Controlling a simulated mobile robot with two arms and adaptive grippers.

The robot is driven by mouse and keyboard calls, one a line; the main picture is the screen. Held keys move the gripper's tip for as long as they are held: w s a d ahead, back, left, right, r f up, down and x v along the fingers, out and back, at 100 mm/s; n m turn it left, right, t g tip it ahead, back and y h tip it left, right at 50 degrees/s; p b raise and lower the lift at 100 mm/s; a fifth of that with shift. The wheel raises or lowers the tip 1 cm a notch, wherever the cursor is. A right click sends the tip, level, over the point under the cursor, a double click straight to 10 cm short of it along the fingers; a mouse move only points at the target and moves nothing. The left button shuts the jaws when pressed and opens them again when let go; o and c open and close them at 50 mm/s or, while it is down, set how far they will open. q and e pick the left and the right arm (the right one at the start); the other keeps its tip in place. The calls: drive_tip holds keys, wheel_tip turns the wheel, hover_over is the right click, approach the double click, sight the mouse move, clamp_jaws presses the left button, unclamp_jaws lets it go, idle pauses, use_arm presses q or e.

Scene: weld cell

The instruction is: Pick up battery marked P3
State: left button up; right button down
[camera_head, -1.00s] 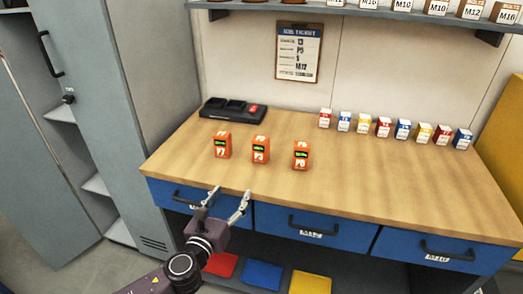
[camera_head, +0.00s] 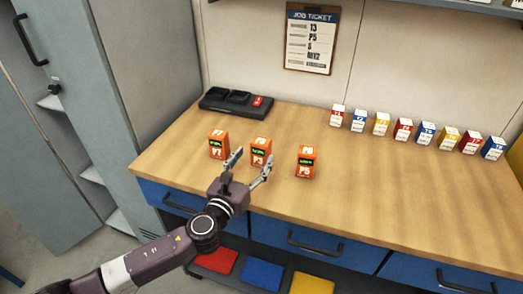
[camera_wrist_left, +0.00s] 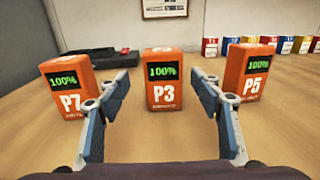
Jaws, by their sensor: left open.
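The orange battery marked P3 (camera_head: 260,150) stands upright on the wooden bench, between two similar batteries. In the left wrist view battery P3 (camera_wrist_left: 168,80) is centred between the fingers and shows a green 100% display. My left gripper (camera_head: 250,166) is open and empty, just in front of P3, with its fingers pointing at it. In the left wrist view the fingertips of the left gripper (camera_wrist_left: 163,85) lie either side of P3, apart from it. Battery P7 (camera_wrist_left: 70,88) stands to the left and battery P5 (camera_wrist_left: 246,75) to the right. My right gripper is not in view.
A black charger (camera_head: 235,103) with a red item in it lies behind the batteries. Several small coloured boxes (camera_head: 403,130) stand in a row at the back right. A job ticket (camera_head: 309,38) hangs on the wall. The bench front right (camera_head: 370,205) is clear.

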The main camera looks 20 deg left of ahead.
sight(258, 153)
use_arm(q)
drive_tip(key=shift+w+d+r+p, duration=0.1)
drive_tip(key=shift+w+d+p, duration=0.1)
drive_tip(key=shift+w, duration=0.45)
drive_tip(key=shift+w+d+r+p, duration=0.1)
drive_tip(key=shift+w+d+p, duration=0.05)
drive_tip(key=shift+w, duration=0.45)
drive_tip(key=shift+w+d+f, duration=0.1)
drive_tip(key=shift+w+f, duration=0.05)
drive_tip(key=shift+w, duration=0.4)
drive_tip(key=shift+w+f, duration=0.1)
drive_tip(key=shift+w, duration=0.6)
drive_tip(key=c, duration=0.8)
drive_tip(key=shift+r, duration=0.1)
drive_tip(key=c, duration=0.7)
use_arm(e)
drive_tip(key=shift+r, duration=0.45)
